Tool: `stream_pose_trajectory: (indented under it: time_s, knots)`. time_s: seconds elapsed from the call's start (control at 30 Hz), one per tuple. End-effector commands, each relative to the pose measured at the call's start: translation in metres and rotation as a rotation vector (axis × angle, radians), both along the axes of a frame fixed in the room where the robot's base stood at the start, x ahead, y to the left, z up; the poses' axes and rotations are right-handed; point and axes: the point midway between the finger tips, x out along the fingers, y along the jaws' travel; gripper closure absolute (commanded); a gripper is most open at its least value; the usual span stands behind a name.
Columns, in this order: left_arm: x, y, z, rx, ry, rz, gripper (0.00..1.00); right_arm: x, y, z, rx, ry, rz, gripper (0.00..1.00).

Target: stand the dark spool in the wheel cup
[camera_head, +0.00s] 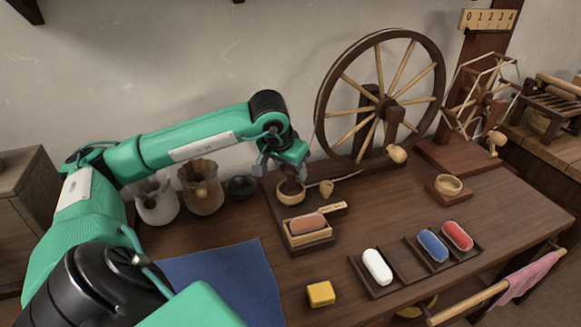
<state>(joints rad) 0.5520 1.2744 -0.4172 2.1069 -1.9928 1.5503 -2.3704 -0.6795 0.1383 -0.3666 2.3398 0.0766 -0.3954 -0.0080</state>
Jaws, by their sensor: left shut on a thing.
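My left gripper (287,175) is shut and points down over a small round wooden cup (290,197) at the left end of the spinning wheel's base. A dark thing (291,187), which looks like the dark spool, shows below the fingers, within the cup's rim. The gripper covers much of it, so I cannot tell whether it touches the cup's floor. The spinning wheel (319,115) stands behind and to the right. My right gripper is not in view.
Another wooden cup (448,184) sits on a square base at right. A brown spool (307,222) lies in a wooden box in front. White (377,266), blue (432,245) and red (457,235) spools lie in trays. Glass jars (203,188), a yellow block (321,294) and a blue cloth (225,280) are nearby.

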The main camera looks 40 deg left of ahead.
Motion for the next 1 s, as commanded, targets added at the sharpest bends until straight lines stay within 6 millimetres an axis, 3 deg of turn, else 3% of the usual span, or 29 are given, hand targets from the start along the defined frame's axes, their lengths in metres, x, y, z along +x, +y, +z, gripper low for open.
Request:
stream_pose_trajectory:
  time_s: [0.03,0.07,0.13,0.17,0.67,1.0]
  knots:
    - [0.0,0.0,-0.002,0.0,0.0,0.0,0.75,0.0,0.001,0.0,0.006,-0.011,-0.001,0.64]
    - [0.0,0.0,-0.001,0.0,0.0,0.0,0.46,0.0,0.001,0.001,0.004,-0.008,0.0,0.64]
    - [0.0,0.0,-0.001,0.0,0.0,0.0,0.32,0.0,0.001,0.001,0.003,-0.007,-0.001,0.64]
    - [0.0,0.0,-0.001,0.0,0.0,0.0,0.3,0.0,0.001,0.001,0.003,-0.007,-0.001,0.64]
    - [0.0,0.0,0.008,0.0,-0.001,0.001,0.3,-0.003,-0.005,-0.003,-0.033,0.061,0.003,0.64]
    - [-0.029,-0.004,0.081,0.002,-0.005,0.0,0.3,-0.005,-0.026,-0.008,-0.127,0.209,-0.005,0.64]
